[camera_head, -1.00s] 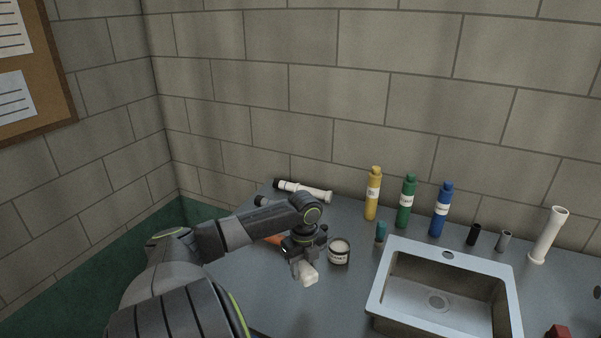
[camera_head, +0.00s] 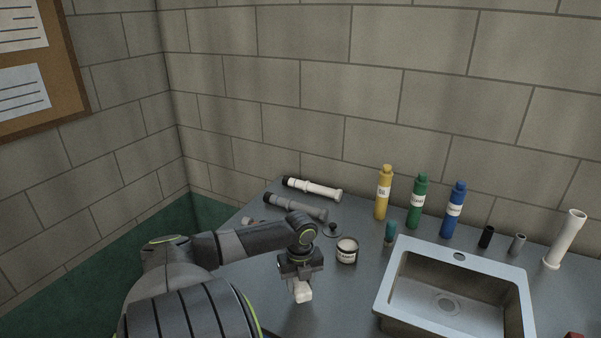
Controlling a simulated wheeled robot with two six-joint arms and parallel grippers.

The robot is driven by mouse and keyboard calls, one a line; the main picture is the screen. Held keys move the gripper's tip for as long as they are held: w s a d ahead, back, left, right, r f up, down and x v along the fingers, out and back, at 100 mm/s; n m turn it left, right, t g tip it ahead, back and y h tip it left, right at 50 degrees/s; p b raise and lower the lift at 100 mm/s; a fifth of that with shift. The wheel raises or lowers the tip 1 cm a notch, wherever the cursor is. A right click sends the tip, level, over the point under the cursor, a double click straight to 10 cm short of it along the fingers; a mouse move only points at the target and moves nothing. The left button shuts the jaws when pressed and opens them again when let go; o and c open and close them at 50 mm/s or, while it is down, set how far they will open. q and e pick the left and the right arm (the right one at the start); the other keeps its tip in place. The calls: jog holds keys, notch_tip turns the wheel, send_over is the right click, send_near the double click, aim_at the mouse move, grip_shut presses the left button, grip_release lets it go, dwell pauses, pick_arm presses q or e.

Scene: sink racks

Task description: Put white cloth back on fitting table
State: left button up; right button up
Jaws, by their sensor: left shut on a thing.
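The white cloth (camera_head: 303,294) is a small bunched piece below my left gripper (camera_head: 301,282). My left gripper points down and is shut on it. The cloth is over the grey fitting table (camera_head: 340,306), left of the sink; I cannot tell whether it touches the surface. The fingertips are partly hidden by the gripper body. My right gripper is not in view.
A dark jar with a white label (camera_head: 347,250) stands close to the right of my left gripper. White (camera_head: 312,189) and grey (camera_head: 295,206) pipes lie behind. Yellow (camera_head: 383,193), green (camera_head: 418,202) and blue (camera_head: 454,210) bottles line the back. The sink (camera_head: 455,295) is at right.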

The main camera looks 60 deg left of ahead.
aim_at(300, 292)
pick_arm(q)
notch_tip(300, 292, down, 3)
jog(key=shift+f, duration=0.2)
jog(key=shift+f, duration=0.2)
jog(key=o, duration=1)
jog(key=shift+o, duration=0.2)
jog(key=shift+r, duration=0.1)
